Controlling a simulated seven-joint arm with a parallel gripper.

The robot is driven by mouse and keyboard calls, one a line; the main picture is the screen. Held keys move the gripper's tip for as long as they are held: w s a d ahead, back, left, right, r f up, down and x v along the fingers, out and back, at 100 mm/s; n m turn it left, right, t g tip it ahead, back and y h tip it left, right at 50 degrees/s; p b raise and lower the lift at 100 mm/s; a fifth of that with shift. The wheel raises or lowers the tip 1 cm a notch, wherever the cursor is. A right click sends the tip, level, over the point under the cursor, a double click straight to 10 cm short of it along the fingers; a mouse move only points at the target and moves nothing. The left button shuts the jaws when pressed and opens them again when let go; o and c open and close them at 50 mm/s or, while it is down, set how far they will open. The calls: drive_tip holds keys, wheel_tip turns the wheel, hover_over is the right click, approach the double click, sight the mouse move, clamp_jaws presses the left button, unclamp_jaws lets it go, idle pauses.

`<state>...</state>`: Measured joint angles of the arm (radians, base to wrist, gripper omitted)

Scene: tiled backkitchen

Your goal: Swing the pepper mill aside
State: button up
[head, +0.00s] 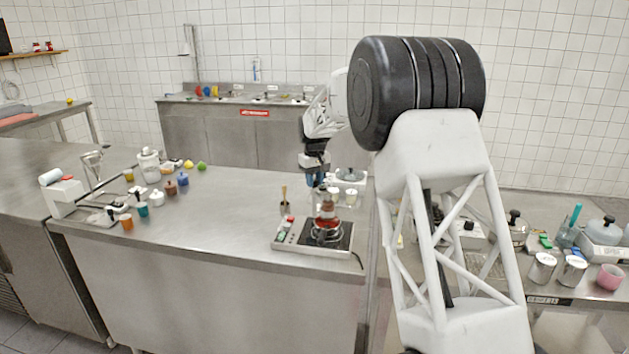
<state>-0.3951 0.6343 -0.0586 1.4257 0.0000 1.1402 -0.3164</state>
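I cannot pick out the pepper mill with certainty; the pieces are small in this view. A slim tan upright piece (284,196) with a darker base stands on the steel counter left of the hot plate and could be it. My gripper (319,186) points down above the hot plate (288,240), to the right of the tan piece and apart from it. A red-and-clear vessel (327,217) stands on the plate just under the gripper. The fingertips are too small, and too close to the things behind them, to show whether they are open or hold something.
Several small jars and pots, among them a brown one (171,188) and a blue one (183,180), stand at the counter's left. A white machine (64,195) is at the far left. The counter (230,205) between is clear. Metal cans (542,268) and a pink cup (609,277) are right.

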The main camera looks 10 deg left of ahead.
clamp_jaws()
drive_tip(key=shift+n, duration=0.4)
drive_tip(key=n, duration=0.4)
drive_tip(key=shift+n, duration=0.3)
drive_tip(key=n, duration=0.6)
drive_tip(key=shift+n, duration=0.3)
drive_tip(key=o, duration=0.8)
unclamp_jaws()
drive_tip(key=shift+c, duration=0.2)
drive_tip(key=shift+r, duration=0.1)
